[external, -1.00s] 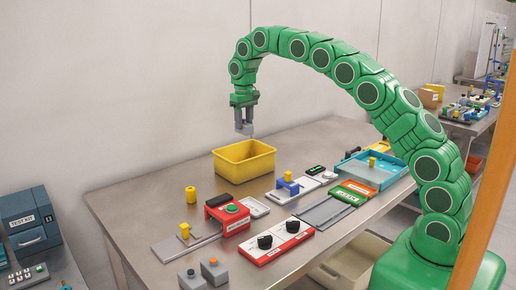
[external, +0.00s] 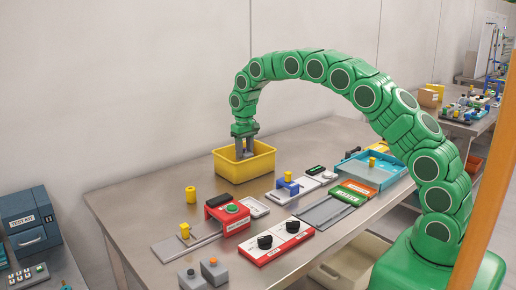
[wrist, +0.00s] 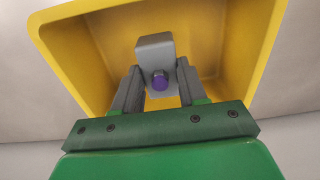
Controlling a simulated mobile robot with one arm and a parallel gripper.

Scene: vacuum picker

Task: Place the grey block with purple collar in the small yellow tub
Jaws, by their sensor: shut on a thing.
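The grey block with purple collar (wrist: 155,50) is between the fingers of my gripper (wrist: 160,82) in the wrist view, its purple collar facing the camera. My gripper is shut on it. The small yellow tub (wrist: 255,45) surrounds the block in the wrist view. In the external view the yellow tub (external: 235,171) stands on the metal table, and my gripper (external: 245,152) reaches down into its opening, fingers partly below the rim. The block is mostly hidden there, and I cannot tell whether it touches the tub floor.
The table behind the tub is clear.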

